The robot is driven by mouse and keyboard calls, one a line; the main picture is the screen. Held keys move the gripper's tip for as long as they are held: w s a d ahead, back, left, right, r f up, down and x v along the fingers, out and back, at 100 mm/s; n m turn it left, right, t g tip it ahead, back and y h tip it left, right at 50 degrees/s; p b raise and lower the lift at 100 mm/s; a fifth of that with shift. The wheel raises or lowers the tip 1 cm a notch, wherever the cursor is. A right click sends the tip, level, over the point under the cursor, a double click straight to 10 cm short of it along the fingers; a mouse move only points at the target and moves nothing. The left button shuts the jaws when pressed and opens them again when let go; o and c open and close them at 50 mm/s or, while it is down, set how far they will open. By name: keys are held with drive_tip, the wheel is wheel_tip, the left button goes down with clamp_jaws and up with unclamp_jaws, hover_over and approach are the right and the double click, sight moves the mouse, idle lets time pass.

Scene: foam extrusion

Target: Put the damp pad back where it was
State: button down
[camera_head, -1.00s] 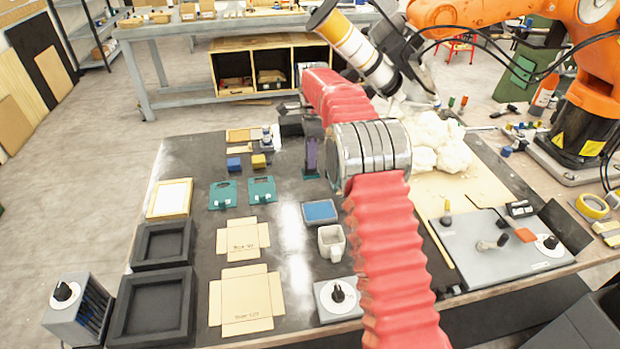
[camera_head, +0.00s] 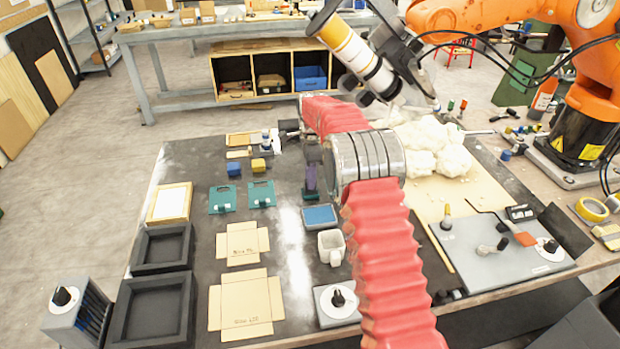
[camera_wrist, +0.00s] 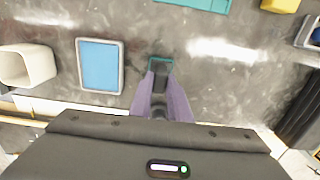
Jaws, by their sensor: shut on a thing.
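My gripper (camera_head: 310,180) has purple fingers and is over the dark tabletop, left of my red arm. It is shut on a small dark thing with a teal edge. In the wrist view this teal-edged thing (camera_wrist: 161,61) shows at the tips of my gripper (camera_wrist: 160,80). The fingers hide most of it, so I cannot tell whether it is the damp pad or whether it touches the table. A flat blue pad (camera_head: 320,216) in a pale rim lies just nearer the camera. The blue pad also shows left of my fingers in the wrist view (camera_wrist: 100,66).
Teal cases (camera_head: 222,198), flat cardboard blanks (camera_head: 243,243) and black trays (camera_head: 152,308) lie to the left. White foam (camera_head: 430,145) lies beyond my arm.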

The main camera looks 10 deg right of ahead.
drive_tip(key=c, duration=1.7)
unclamp_jaws()
drive_tip(key=shift+o, duration=0.2)
drive_tip(key=shift+r, duration=3.8)
